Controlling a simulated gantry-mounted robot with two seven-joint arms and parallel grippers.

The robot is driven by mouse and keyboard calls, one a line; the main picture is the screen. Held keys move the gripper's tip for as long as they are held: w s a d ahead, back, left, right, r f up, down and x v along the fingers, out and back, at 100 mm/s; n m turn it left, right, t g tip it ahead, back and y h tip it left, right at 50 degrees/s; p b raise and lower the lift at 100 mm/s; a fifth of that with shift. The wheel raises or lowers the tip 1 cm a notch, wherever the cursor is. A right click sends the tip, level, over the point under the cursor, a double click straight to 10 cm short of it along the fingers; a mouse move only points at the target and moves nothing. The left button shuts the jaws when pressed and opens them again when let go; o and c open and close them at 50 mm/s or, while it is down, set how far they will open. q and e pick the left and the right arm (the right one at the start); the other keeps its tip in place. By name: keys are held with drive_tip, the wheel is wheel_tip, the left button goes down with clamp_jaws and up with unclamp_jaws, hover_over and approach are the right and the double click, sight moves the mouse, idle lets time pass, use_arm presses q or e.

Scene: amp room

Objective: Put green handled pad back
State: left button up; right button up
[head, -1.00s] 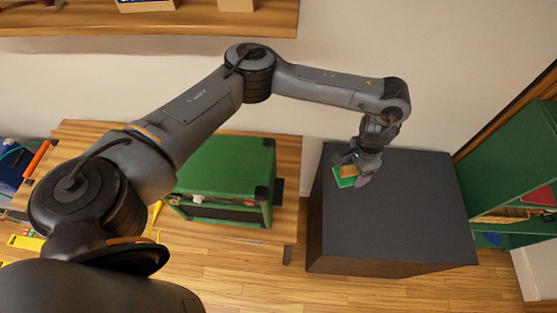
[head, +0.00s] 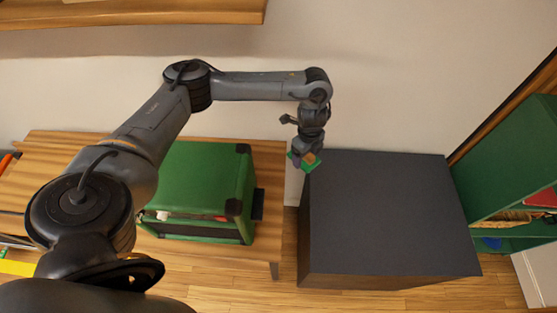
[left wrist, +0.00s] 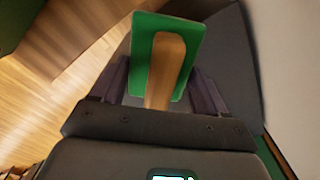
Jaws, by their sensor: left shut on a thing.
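The green pad (head: 305,162) with a wooden handle is held at the end of my left arm. It also shows in the left wrist view as a green pad (left wrist: 148,27) with a tan wooden handle (left wrist: 166,68) running between the fingers. My left gripper (head: 308,148) is shut on it, near the back left corner of the dark grey cabinet (head: 385,205). I cannot tell how high above the cabinet top the pad is. My right gripper is not in view.
A green amplifier (head: 200,180) sits on a wooden bench (head: 265,165) left of the cabinet, with a gap between. A green shelf (head: 520,160) stands at the right. A wooden wall shelf (head: 130,14) is above. The cabinet top is clear.

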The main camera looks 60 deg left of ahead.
use_arm(q)
drive_tip(key=b, duration=0.2)
hover_over(274, 165)
drive_tip(key=f, duration=0.4)
drive_tip(key=d+f, duration=0.1)
drive_tip(key=f, duration=0.1)
drive_tip(key=shift+w+f, duration=0.2)
drive_tip(key=shift+w, duration=0.05)
drive_tip(key=shift+s+a+f, duration=0.3)
drive_tip(key=shift+a, duration=0.15)
drive_tip(key=shift+f+b, duration=0.65)
drive_tip(key=shift+f, duration=1.35)
drive_tip(key=shift+f, duration=0.1)
drive_tip(key=o, duration=1)
